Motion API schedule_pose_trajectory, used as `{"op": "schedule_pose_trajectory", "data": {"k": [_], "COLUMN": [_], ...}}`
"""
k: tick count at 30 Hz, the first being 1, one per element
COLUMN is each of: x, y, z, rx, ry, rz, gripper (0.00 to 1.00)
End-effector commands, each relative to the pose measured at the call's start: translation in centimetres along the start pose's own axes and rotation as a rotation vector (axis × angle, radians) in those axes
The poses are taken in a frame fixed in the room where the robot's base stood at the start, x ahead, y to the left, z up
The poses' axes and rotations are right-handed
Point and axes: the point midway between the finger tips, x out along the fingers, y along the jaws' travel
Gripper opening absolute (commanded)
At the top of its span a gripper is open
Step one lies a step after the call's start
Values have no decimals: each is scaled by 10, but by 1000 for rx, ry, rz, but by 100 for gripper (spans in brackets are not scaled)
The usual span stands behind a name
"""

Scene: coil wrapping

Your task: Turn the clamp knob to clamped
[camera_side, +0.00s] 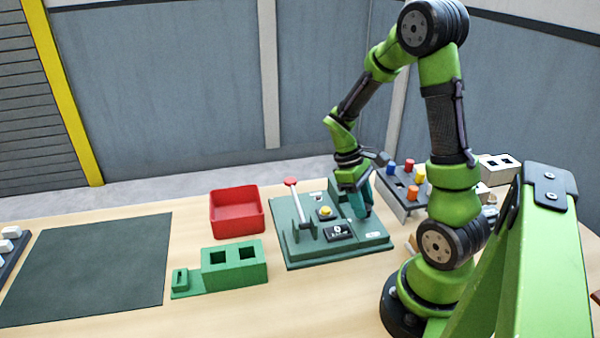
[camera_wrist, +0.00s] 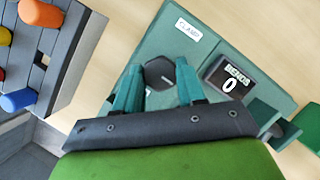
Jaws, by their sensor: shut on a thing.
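The clamp knob (camera_wrist: 160,73) is a dark, many-sided knob on the green machine plate (camera_wrist: 150,45), near a white "CLAMP" label (camera_wrist: 188,29). In the wrist view my gripper (camera_wrist: 159,80) has its two teal fingers on either side of the knob, shut on it. In the side view my gripper (camera_side: 361,203) points down at the right part of the green machine base (camera_side: 300,258) and hides the knob. I cannot tell which setting the knob points to.
The machine carries a red-tipped lever (camera_side: 297,205), a yellow button (camera_side: 325,212) and a "BENDS 0" display (camera_wrist: 231,78). A red bin (camera_side: 237,225) and green block (camera_side: 240,277) stand left of it. A peg rack (camera_side: 398,197) stands close behind my gripper.

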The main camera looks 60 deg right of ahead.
Motion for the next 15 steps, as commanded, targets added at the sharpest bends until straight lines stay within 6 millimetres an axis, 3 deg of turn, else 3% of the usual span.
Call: {"op": "schedule_pose_trajectory", "data": {"k": [15], "x": [0], "y": [0], "z": [0], "rx": [-37], "ry": [1], "rz": [17], "gripper": [9]}}
